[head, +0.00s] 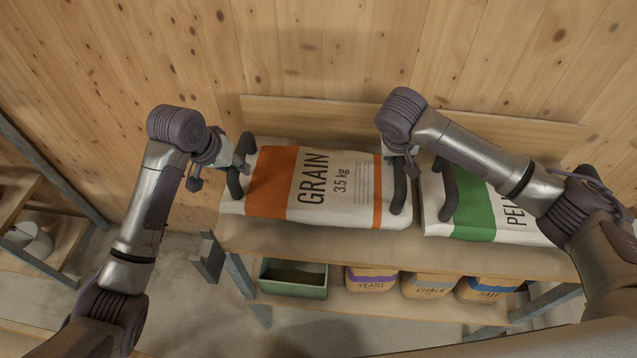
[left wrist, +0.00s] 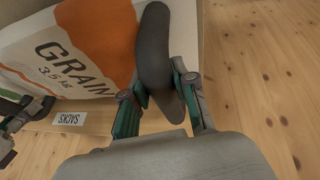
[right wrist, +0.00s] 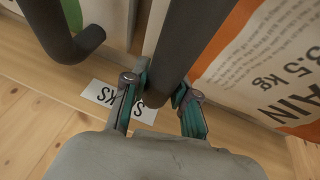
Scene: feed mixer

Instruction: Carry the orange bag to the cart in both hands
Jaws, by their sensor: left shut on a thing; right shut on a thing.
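The orange bag (head: 338,190) is a white grain sack with orange bands, lying flat on the wooden shelf top, with a dark handle at each end. My left gripper (head: 240,160) is shut on the bag's left handle; in the left wrist view the fingers (left wrist: 160,100) close around this dark handle (left wrist: 155,50). My right gripper (head: 405,152) is shut on the right handle; in the right wrist view the fingers (right wrist: 158,98) close around it (right wrist: 190,45). The bag also shows in both wrist views (left wrist: 90,40) (right wrist: 265,65). I see no cart.
A green-banded pellet bag (head: 485,210) lies close on the right, its handle (head: 446,188) near my right gripper. A wooden wall (head: 310,50) stands behind. Below are a green bin (head: 293,280) and several small bags (head: 372,279). Another shelf (head: 50,245) stands at the left.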

